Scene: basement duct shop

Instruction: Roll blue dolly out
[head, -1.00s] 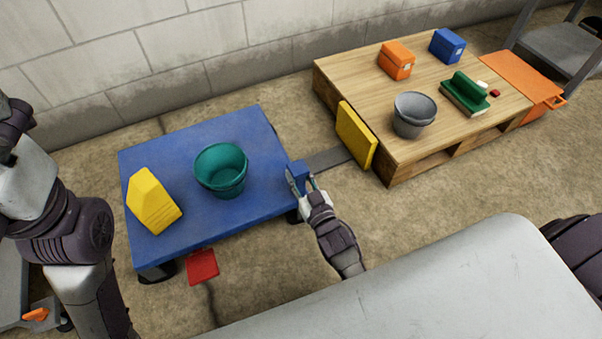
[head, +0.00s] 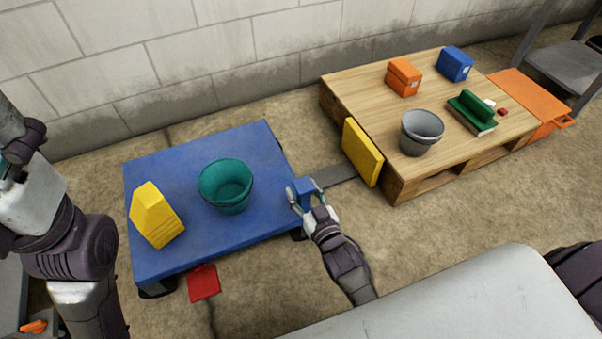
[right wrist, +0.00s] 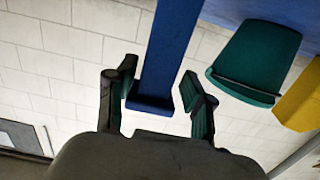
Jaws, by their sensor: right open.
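The blue dolly (head: 255,160) is a flat low platform on dark wheels, left of centre in the head view. A teal bucket (head: 226,187) and a yellow wedge-shaped block (head: 154,216) stand on it. A blue upright bar or handle (head: 303,188) is at its right edge; it also shows in the right wrist view (right wrist: 168,55). My right gripper (head: 308,200) is open at this bar. In the right wrist view its fingers (right wrist: 158,82) stand apart on either side of the bar, with gaps visible. My left arm shows at the left, but its gripper is not visible.
A wooden pallet (head: 380,110) carries a grey bucket (head: 420,133), boxes and a green item. A yellow panel (head: 361,153) stands at its near-left side, with a grey strip (head: 334,176) reaching toward the dolly. A red piece (head: 203,283) is at the dolly's front edge. A wall runs behind.

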